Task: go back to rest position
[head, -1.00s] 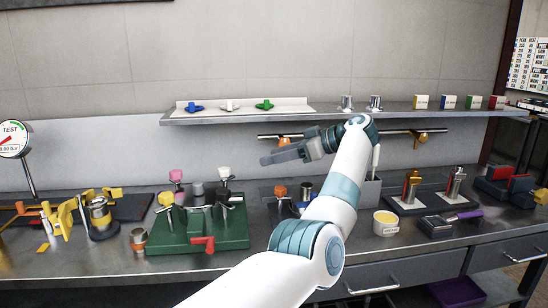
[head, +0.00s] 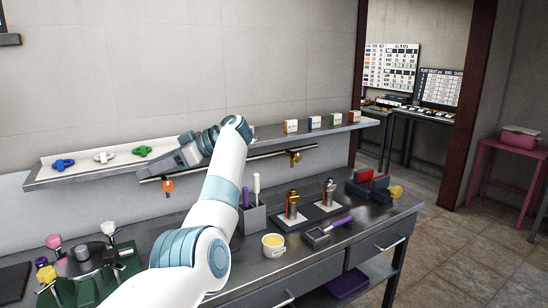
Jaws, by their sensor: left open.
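My left arm reaches up from the bottom of the head view. Its grey gripper (head: 150,172) points left and is open, with nothing between the fingers. It shows in front of the wall shelf (head: 85,172) and the rail under it, near the green handle (head: 142,151). I cannot tell how far it is from the shelf. My right gripper is out of view.
The workbench (head: 340,250) holds a green fixture (head: 128,262), a yellow-topped tub (head: 273,247), a purple-handled tool (head: 325,232) and two valves on plates (head: 292,205). An orange knob (head: 167,186) hangs from the rail. Open floor (head: 450,250) lies to the right.

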